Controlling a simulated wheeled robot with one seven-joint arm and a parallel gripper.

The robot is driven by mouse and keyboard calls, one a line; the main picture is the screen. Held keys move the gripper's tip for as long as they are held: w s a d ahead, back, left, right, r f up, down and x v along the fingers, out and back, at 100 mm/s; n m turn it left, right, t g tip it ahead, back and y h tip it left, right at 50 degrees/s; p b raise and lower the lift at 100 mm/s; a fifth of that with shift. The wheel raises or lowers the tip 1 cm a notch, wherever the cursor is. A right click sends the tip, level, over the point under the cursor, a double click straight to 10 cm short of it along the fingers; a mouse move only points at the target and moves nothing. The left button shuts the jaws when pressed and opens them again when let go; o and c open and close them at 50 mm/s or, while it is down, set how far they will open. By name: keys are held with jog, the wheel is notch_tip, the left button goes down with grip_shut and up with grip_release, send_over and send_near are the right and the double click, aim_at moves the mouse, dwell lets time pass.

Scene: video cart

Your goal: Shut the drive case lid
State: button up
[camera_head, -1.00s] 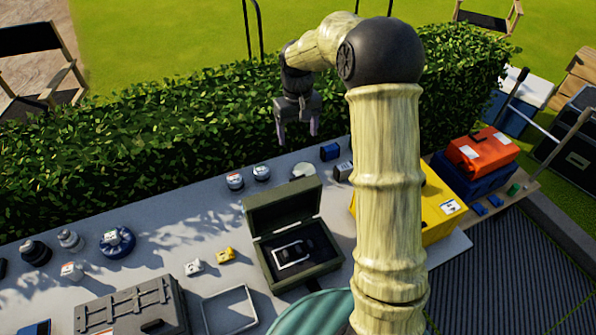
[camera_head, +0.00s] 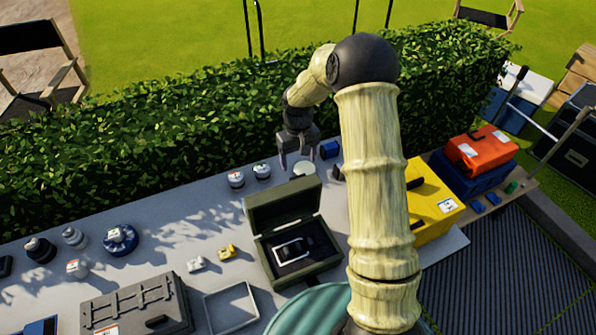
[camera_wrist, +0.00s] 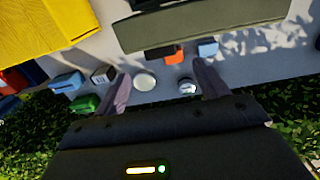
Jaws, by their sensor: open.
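The drive case (camera_head: 299,262) is a dark green box on the grey table, with a white-framed drive (camera_head: 292,249) in its dark insert. Its lid (camera_head: 284,204) stands open, raised along the far edge. My gripper (camera_head: 296,164) is open and empty, pointing down just behind the raised lid, above the table's far side. In the wrist view my two fingers (camera_wrist: 161,86) are spread apart, and the back of the lid (camera_wrist: 200,22) spans the top of the picture, apart from the fingertips.
Several small lens-like items (camera_head: 236,179) and a blue block (camera_head: 330,150) stand near the lid. A yellow case (camera_head: 432,200) is to the right, a grey case (camera_head: 135,305) and an empty tray frame (camera_head: 231,306) to the left. A hedge (camera_head: 150,140) borders the table's far edge.

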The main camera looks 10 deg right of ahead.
aim_at(297, 177)
notch_tip(297, 177, down, 7)
jog(key=shift+f+p, duration=0.1)
jog(key=shift+p, duration=0.7)
jog(key=c, duration=1)
jog(key=shift+a, duration=0.15)
